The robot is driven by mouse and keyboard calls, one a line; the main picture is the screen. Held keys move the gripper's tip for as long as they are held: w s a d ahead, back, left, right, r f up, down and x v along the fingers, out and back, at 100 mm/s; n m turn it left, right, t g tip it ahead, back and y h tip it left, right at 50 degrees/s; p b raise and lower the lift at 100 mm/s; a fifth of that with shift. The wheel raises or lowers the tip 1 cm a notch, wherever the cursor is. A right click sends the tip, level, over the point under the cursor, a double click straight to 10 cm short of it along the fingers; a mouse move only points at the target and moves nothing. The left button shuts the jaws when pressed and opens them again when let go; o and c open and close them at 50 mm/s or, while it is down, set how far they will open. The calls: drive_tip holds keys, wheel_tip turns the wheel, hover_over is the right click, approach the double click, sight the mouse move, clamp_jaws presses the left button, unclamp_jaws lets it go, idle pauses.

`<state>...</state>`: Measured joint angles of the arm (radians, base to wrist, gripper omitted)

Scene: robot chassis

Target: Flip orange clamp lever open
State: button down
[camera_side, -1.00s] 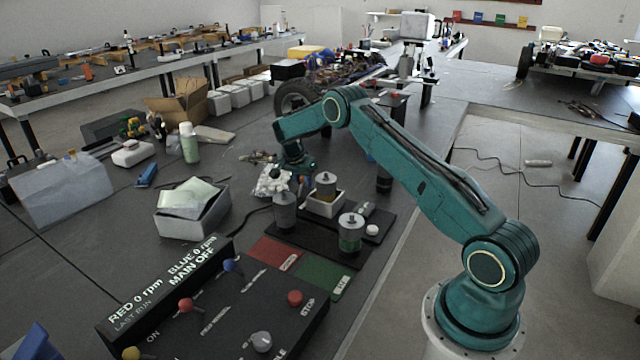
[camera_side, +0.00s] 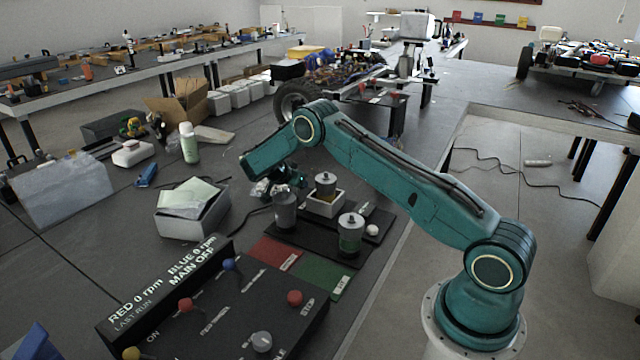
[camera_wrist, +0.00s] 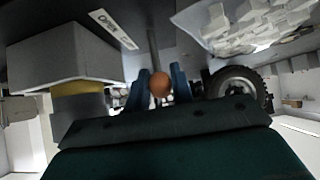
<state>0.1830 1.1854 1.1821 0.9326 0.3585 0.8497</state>
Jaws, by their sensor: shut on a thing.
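In the wrist view, the orange ball knob (camera_wrist: 159,84) of the clamp lever sits between the two blue fingers of my gripper (camera_wrist: 160,87), which are shut on it. A grey lever stem (camera_wrist: 152,42) runs up from the knob in the picture. A white label reading OPEN (camera_wrist: 112,28) lies on the dark surface beside the stem. In the side view, my gripper (camera_side: 281,186) is low behind the grey lidded canister (camera_side: 285,211). The orange knob is hidden there.
A pale block with a yellow band (camera_wrist: 72,88) stands at left in the wrist view. A clear bag of white pieces (camera_wrist: 240,20) and a black wheel (camera_wrist: 238,84) are at right. The control box (camera_side: 215,305) is in front.

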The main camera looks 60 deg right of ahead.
idle(0.3)
drive_tip(key=c, duration=1.2)
unclamp_jaws()
drive_tip(key=shift+c, duration=0.2)
drive_tip(key=shift+a, duration=0.1)
drive_tip(key=v, duration=1.3)
drive_tip(key=shift+a+r, duration=0.15)
drive_tip(key=shift+a, duration=0.15)
